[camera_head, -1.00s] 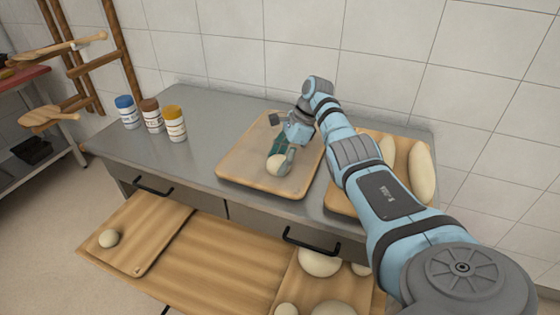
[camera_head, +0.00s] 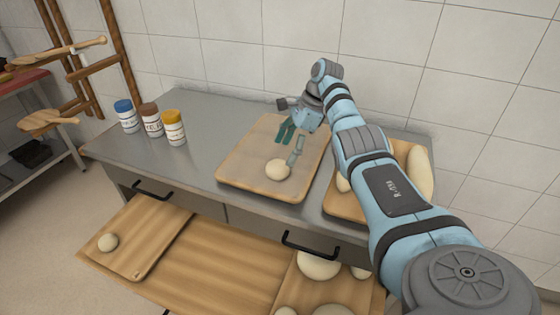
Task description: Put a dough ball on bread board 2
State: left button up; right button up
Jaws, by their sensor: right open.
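A pale dough ball (camera_head: 277,169) rests on a wooden bread board (camera_head: 243,170) in the middle of the steel counter. My right gripper (camera_head: 288,152) is open just behind and above this ball, with its fingers spread and nothing between them. One fingertip is close to the ball; I cannot tell if it touches. A second board (camera_head: 341,207) lies to the right on the counter with long dough pieces (camera_head: 420,175), partly hidden by my right arm. No number shows on the boards. My left gripper is out of view.
Three capped jars (camera_head: 150,119) stand at the counter's left. A tiled wall closes the back.

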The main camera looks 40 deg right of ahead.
jog(key=p+v, duration=0.1)
jog(key=v, duration=0.5)
jog(key=shift+r, duration=0.2)
jog(key=shift+d, duration=0.1)
